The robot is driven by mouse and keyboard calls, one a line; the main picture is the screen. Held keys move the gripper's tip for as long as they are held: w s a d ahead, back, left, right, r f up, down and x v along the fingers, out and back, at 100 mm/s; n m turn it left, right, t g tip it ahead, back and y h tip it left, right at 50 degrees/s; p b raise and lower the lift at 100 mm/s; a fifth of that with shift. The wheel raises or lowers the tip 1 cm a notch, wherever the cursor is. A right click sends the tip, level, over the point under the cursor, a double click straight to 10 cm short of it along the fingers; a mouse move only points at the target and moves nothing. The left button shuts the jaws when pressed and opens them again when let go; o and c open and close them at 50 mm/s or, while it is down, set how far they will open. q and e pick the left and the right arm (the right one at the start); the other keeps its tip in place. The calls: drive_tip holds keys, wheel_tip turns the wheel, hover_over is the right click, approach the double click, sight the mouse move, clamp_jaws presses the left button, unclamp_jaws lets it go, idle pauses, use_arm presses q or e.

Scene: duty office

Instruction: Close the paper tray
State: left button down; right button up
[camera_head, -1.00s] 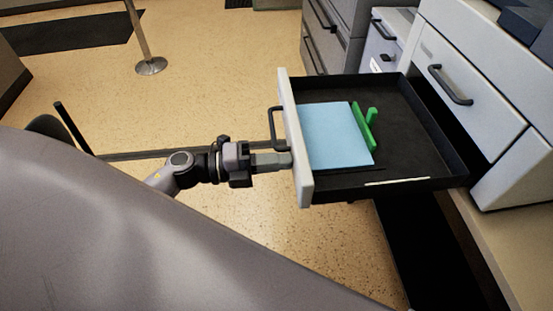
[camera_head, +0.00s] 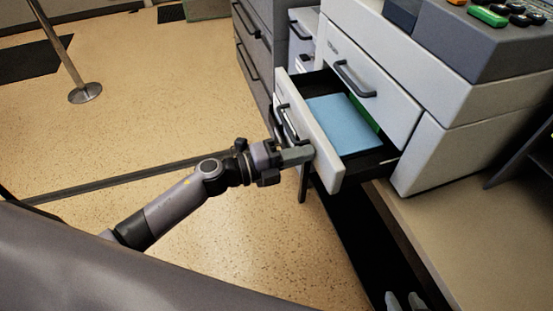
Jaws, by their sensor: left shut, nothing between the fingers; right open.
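The paper tray is a black drawer with a white front panel (camera_head: 325,150) and a dark handle. It sticks partly out of the grey-white printer (camera_head: 368,62). Light blue paper (camera_head: 342,124) lies in it, with a green guide (camera_head: 366,112) beside the paper, partly hidden. My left gripper (camera_head: 298,156) is shut and empty, its tips against or very near the outer face of the tray front, below the handle. My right gripper (camera_head: 404,301) shows only as two pale fingertips at the bottom edge, apart and away from the tray.
The printer stands on a beige counter (camera_head: 445,225). A grey drawer cabinet (camera_head: 262,45) stands behind the tray. A metal post (camera_head: 85,92) stands on the open speckled floor at the left. A dark gap lies below the tray.

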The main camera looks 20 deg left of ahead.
sight(358, 146)
use_arm(q)
drive_tip(key=b+x, duration=0.3)
drive_tip(key=x, duration=1)
drive_tip(key=shift+f, duration=0.1)
drive_tip(key=shift+w+d+b, duration=0.3)
drive_tip(key=shift+w+d, duration=0.05)
drive_tip(key=shift+d, duration=0.15)
use_arm(e)
drive_tip(key=shift+w+a+f, duration=0.2)
drive_tip(key=shift+a+f, duration=0.05)
drive_tip(key=shift+f, duration=0.25)
drive_tip(key=shift+w+a+f, duration=0.15)
drive_tip(key=shift+a+f, duration=0.1)
drive_tip(key=shift+f, duration=0.2)
use_arm(q)
drive_tip(key=shift+d+r, duration=0.1)
drive_tip(key=shift+r, duration=0.25)
use_arm(e)
drive_tip(key=shift+d, duration=0.1)
